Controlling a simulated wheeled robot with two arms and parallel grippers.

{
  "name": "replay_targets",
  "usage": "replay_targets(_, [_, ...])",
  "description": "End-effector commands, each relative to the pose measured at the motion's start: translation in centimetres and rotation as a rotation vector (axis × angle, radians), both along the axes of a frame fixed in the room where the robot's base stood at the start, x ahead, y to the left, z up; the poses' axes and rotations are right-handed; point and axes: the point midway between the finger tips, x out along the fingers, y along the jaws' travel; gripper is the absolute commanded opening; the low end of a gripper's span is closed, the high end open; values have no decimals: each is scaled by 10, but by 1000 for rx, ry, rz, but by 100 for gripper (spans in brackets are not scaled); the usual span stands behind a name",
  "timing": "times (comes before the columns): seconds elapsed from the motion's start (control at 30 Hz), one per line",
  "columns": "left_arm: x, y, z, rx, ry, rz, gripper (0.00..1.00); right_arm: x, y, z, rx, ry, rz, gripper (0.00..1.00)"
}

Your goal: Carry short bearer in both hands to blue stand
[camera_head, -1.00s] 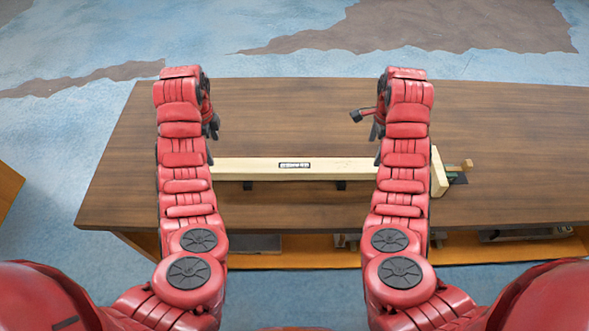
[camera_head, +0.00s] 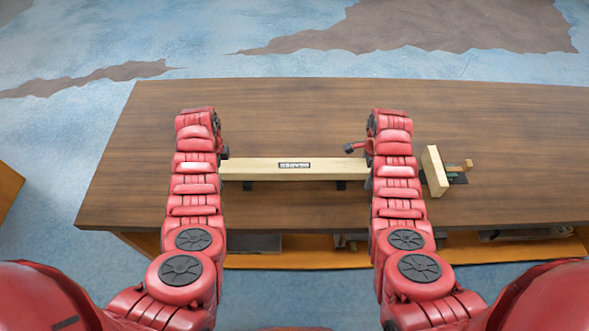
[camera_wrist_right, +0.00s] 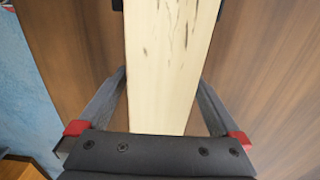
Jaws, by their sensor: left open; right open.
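The short bearer (camera_head: 325,170) is a pale wooden beam with a dark-and-white label, lying left to right above the table on dark supports. Its two ends are hidden by my arms. My left gripper (camera_head: 222,158) is at its left end, mostly hidden behind my wrist. My right gripper (camera_head: 367,166) is at its right end. In the right wrist view the bearer (camera_wrist_right: 168,60) runs between the open fingers (camera_wrist_right: 162,85), with a gap visible on both sides near the palm. I see no blue stand.
Items lie on a shelf (camera_head: 300,259) under the table's near edge.

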Motion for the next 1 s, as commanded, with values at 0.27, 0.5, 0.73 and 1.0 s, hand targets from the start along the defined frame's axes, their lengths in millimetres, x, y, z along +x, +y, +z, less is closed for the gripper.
replay_targets(0.27, [0, 0, -3, 0, 0, -1, 100, 0, 0, -3, 0, -2, 0, 100])
replay_targets(0.5, [0, 0, -3, 0, 1, -1, 75, 0, 0, -3, 0, -1, 0, 75])
replay_targets(0.73, [0, 0, -3, 0, 1, -1, 33, 0, 0, -3, 0, -1, 0, 33])
replay_targets(1.0, [0, 0, -3, 0, 1, -1, 0, 0, 0, -3, 0, -1, 0, 0])
